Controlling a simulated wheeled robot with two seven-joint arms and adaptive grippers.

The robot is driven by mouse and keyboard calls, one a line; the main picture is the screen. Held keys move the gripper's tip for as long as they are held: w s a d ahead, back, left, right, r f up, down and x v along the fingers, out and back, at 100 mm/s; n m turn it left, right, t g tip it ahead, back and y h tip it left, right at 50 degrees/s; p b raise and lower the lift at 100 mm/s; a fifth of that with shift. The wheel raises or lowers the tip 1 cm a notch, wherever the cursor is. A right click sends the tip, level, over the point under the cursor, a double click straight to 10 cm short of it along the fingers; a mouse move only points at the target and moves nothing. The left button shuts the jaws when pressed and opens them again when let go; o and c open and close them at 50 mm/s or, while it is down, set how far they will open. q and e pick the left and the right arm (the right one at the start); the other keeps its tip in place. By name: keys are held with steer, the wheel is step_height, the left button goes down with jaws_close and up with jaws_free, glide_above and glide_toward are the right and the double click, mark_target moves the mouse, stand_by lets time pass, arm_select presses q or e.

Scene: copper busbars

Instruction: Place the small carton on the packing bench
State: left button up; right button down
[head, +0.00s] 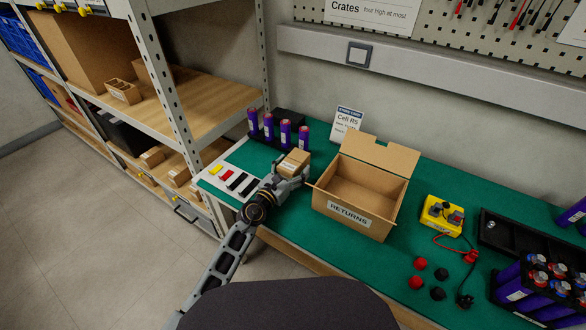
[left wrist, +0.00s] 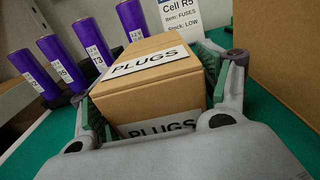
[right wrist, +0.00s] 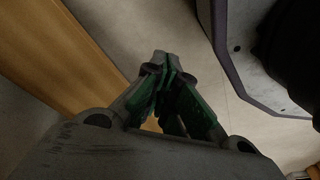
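The small carton (head: 294,162) is a brown box; its "PLUGS" labels show in the left wrist view (left wrist: 150,82). My left gripper (head: 292,172) has its fingers on both sides of the carton, over the green-topped packing bench (head: 285,222). I cannot tell whether the carton's underside touches the bench. It is left of the open "RETURNS" box and in front of the purple cells. My right gripper (right wrist: 165,85) shows only in the right wrist view, with its fingertips close together and nothing seen between them, above the floor.
The open "RETURNS" box (head: 360,190) stands right of the carton. Purple cells (head: 285,132) stand in a black holder behind it, with a "Cell R5" sign (head: 345,122). A yellow device (head: 442,214), red and black caps, and a cell pack (head: 540,285) are farther right. Shelving (head: 190,110) stands left.

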mark_target(285, 177)
steer(key=shift+s+f, duration=0.2)
steer(key=shift+s, duration=0.3)
arm_select(q)
steer(key=shift+r, duration=0.15)
arm_select(e)
steer(key=shift+d, duration=0.1)
arm_select(q)
steer(key=shift+s+a, duration=0.15)
steer(key=shift+s, duration=0.05)
steer(key=p+v, duration=0.1)
steer(key=v, duration=0.8)
steer(key=shift+s, duration=0.1)
steer(key=shift+s+a, duration=0.45)
steer(key=shift+s, duration=0.1)
steer(key=shift+s+a, duration=0.3)
steer(key=shift+s, duration=0.05)
arm_select(e)
steer(key=shift+s+d+f, duration=0.15)
steer(key=shift+f, duration=0.3)
steer(key=shift+s+d+f, duration=0.1)
steer(key=shift+d+f, duration=0.05)
steer(key=shift+f, duration=0.3)
steer(key=shift+s+d+f, duration=0.1)
steer(key=shift+s+d, duration=0.2)
steer(key=shift+d, duration=0.35)
